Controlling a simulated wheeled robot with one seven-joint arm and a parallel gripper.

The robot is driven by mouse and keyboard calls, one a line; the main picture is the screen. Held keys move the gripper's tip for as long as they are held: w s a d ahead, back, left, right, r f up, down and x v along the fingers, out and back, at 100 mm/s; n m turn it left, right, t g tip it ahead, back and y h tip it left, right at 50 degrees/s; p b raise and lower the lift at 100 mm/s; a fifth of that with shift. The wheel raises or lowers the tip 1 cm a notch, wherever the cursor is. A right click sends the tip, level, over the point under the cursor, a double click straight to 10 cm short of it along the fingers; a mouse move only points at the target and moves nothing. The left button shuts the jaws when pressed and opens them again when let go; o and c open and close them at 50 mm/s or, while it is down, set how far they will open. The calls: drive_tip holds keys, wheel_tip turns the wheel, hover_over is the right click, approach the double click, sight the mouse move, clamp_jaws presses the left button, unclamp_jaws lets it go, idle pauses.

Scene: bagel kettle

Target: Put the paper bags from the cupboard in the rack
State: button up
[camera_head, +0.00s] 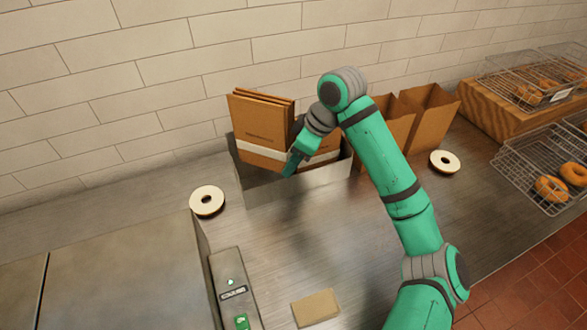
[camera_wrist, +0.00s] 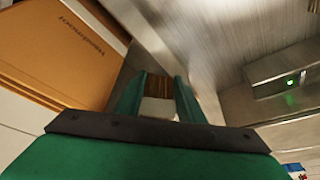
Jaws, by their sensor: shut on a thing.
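A metal rack (camera_head: 262,193) stands on the counter against the tiled wall. One banded bundle of brown paper bags (camera_head: 260,120) stands upright in its left part, leaning slightly. A second bundle of paper bags (camera_head: 322,158) with a white band is at the rack's right part, partly hidden by my arm. My gripper (camera_head: 292,163) is at the rack's front, between these bundles in the picture. In the wrist view, my gripper (camera_wrist: 157,95) is shut on a brown and white piece of a paper bag bundle (camera_wrist: 157,85); the printed left bundle (camera_wrist: 75,50) is beside it. The cupboard cannot be made out.
Open brown bags (camera_head: 430,112) stand right of the rack. Pale rings (camera_head: 207,201) (camera_head: 445,161) lie on the counter on both sides. Wire baskets with bagels (camera_head: 551,189) are at the right. A tan flat piece (camera_head: 315,308) lies at the front.

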drive_tip(key=shift+a+f, duration=0.2)
drive_tip(key=shift+f, duration=1.55)
drive_tip(key=o, duration=1.3)
drive_tip(key=shift+d, duration=0.1)
drive_tip(key=shift+d, duration=0.1)
drive_tip(key=v, duration=1.2)
drive_tip(key=shift+r, duration=0.25)
